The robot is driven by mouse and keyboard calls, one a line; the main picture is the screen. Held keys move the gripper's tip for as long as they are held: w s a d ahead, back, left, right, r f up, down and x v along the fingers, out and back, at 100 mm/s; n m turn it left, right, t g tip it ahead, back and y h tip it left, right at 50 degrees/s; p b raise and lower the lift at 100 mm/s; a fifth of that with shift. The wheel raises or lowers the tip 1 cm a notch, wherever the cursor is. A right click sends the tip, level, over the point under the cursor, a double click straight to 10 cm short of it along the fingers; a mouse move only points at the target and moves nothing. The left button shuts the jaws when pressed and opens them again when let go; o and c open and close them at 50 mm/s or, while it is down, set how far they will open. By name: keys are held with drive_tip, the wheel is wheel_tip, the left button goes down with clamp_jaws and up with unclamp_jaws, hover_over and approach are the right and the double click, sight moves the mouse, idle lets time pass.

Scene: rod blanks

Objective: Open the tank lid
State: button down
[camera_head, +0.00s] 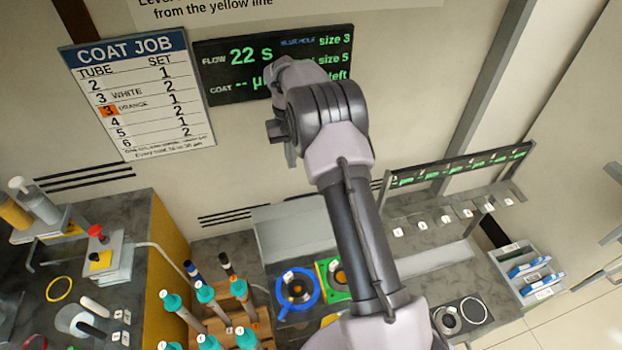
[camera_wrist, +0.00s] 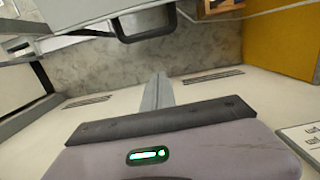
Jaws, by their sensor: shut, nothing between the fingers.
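A pale grey box-like panel (camera_head: 290,232) stands at the back of the bench, behind the blue and green rings. It may be the tank with its lid, but my arm covers its right part and I cannot tell how the lid sits. In the wrist view a grey box-shaped body (camera_wrist: 85,12) with a dark rounded part crosses the top; I cannot tell if it is the tank. My gripper (camera_wrist: 158,82) is shut and empty, its fingers together over bare space. In the head view it is mostly hidden behind my wrist, in front of the wall display, up and clear of the bench.
A blue ring (camera_head: 298,290) and a green square holder (camera_head: 331,278) sit on the bench. Several teal-capped tubes stand in a wooden rack (camera_head: 262,326) at left. A labelled shelf (camera_head: 420,228) and blue-item tray (camera_head: 530,268) are at right. A display (camera_head: 225,72) hangs behind.

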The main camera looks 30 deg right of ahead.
wheel_tip(320, 180, down, 9)
drive_tip(key=b, duration=0.4)
drive_tip(key=s, duration=0.1)
drive_tip(key=s+r, duration=0.1)
drive_tip(key=s, duration=0.1)
drive_tip(key=s+a, duration=0.1)
drive_tip(key=shift+s+r+b, duration=0.2)
drive_tip(key=shift+s+b, duration=0.05)
drive_tip(key=shift+b, duration=0.15)
drive_tip(key=shift+r, duration=0.1)
